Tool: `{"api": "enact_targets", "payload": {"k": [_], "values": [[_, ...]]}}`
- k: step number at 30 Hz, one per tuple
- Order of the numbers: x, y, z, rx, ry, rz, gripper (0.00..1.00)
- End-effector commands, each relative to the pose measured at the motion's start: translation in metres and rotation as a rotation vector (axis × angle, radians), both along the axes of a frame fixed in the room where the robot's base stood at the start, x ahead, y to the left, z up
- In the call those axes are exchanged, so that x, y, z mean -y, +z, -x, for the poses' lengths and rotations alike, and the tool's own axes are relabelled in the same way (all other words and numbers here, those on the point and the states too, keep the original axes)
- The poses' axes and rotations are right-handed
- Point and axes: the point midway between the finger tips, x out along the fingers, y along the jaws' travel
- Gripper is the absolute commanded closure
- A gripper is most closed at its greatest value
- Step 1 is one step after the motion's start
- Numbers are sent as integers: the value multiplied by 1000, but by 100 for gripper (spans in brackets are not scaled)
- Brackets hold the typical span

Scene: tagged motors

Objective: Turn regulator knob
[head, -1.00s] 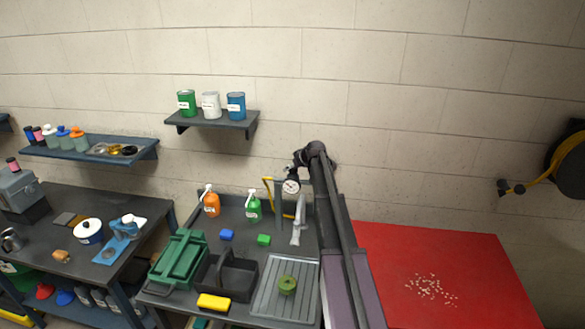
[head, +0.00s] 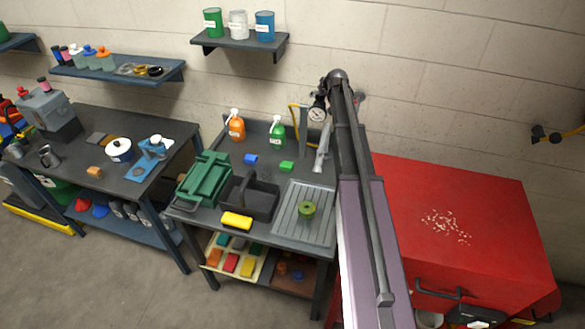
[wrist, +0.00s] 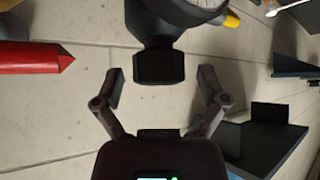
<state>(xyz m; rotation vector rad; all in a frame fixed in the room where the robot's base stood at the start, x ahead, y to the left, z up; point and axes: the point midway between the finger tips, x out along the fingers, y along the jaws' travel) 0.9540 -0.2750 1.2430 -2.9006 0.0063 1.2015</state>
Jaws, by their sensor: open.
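The regulator knob (wrist: 158,62) is black and faceted, at the top middle of the wrist view, below part of a white-faced gauge (wrist: 204,3). My gripper (wrist: 160,78) is open, with one finger to the left and one to the right of the knob. Gaps show between both fingers and the knob, and nothing is held. In the head view, the gauge (head: 317,114) shows by the wall, just left of my arm. My arm hides the gripper and most of the regulator there.
A dark bench (head: 262,221) holds a green toolbox (head: 205,178), a black caddy (head: 252,199) and spray bottles (head: 277,132). A red cabinet (head: 470,205) stands right of my arm. A wall shelf (head: 240,40) with cans is above. The wrist view shows dark shelves (wrist: 268,135) at right.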

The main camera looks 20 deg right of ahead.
Motion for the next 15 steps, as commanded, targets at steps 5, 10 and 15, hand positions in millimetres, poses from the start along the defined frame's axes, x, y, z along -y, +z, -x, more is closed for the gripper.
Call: {"api": "enact_targets", "payload": {"k": [5, 10, 15], "values": [[-1, 0, 0, 0, -78, 1, 8], [-1, 0, 0, 1, -152, 1, 8], [-1, 0, 0, 0, -223, 1, 8]]}}
